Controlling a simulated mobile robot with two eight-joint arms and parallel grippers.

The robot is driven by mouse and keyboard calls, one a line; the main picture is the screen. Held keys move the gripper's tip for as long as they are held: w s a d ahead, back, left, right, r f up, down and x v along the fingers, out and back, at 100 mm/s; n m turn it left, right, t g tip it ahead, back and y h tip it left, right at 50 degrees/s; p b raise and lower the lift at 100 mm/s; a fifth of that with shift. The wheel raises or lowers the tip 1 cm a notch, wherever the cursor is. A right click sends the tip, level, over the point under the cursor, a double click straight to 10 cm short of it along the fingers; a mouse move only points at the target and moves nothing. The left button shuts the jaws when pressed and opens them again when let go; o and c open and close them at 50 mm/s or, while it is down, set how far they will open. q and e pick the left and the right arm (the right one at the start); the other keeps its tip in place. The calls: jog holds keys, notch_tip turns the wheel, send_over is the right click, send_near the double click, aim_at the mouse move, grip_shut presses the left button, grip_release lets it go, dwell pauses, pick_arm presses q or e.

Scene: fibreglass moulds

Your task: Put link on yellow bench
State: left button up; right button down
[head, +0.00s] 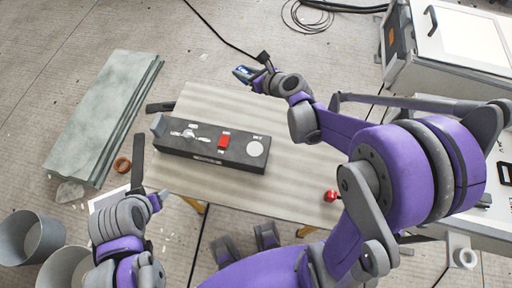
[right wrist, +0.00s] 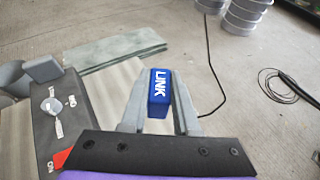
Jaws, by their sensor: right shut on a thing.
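The link is a small blue block with white "LINK" lettering (right wrist: 158,92); its blue side also shows in the head view (head: 241,71). My right gripper (right wrist: 158,100) is shut on it, one grey finger on each side. In the head view the right gripper (head: 248,74) holds it around the far edge of the bench. The bench (head: 300,180) has a pale striped top, with yellow legs showing below its near edge.
A dark control box (head: 185,150) with a red switch lies on the bench's left half. A red knob (head: 331,195) is at the right near edge. Pale green slabs (head: 105,110) lie to the left. Grey buckets (head: 30,238) stand lower left. The bench top's far middle is clear.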

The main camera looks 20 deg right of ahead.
jog(key=n+g+y+b, duration=0.1)
jog(key=n+y+b, duration=0.1)
jog(key=b, duration=0.8)
send_over(240, 112)
notch_tip(240, 112, down, 8)
jog(key=shift+y, duration=0.3)
notch_tip(240, 112, down, 11)
jog(key=b, duration=0.3)
jog(key=shift+w+r, duration=0.1)
jog(key=shift+r, duration=0.05)
pick_arm(q)
notch_tip(240, 112, down, 17)
jog(key=shift+g, duration=0.3)
pick_arm(e)
jog(key=shift+a, duration=0.1)
pick_arm(q)
jog(key=shift+s, duration=0.15)
pick_arm(e)
jog(key=c, duration=0.7)
grip_release()
pick_arm(q)
jog(key=shift+f, duration=0.1)
pick_arm(e)
jog(key=shift+o, duration=0.2)
